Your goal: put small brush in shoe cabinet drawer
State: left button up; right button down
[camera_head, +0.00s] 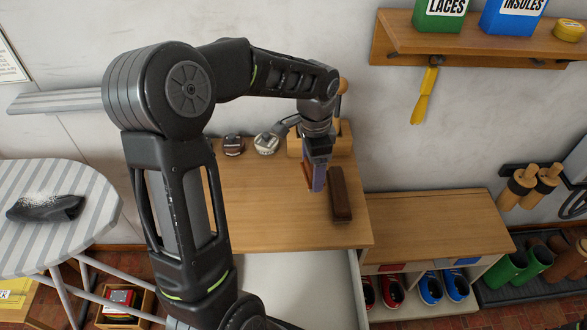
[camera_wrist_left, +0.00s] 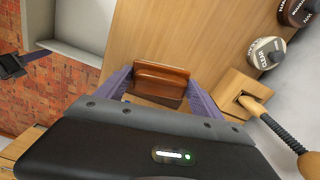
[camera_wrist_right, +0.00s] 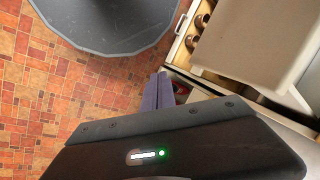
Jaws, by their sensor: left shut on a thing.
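My left gripper (camera_head: 316,180) is shut on the small brush (camera_wrist_left: 160,82), a reddish-brown wooden piece held between its purple fingers. They are over the wooden cabinet top (camera_head: 260,215), beside a larger dark brown brush (camera_head: 341,195); whether the small brush touches the top is unclear. In front of the top, a pale open drawer (camera_head: 290,285) shows in the head view; my arm hides its left part. My right gripper (camera_wrist_right: 160,92) is shut and empty, in front of the cabinet and above the tiled floor.
Polish tins (camera_head: 266,143) and a wooden holder (camera_head: 340,140) stand at the back of the top. A lower shoe bench (camera_head: 435,220) is at right. A wall shelf (camera_head: 480,40) hangs upper right.

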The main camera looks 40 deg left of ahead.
pick_arm(q)
jog(key=w+d+n, duration=0.6)
jog(key=d+n, duration=0.1)
jog(key=d, duration=0.5)
jog(key=shift+w+d+r+n, duration=0.2)
jog(key=shift+r+n, duration=0.05)
jog(key=shift+n, duration=0.15)
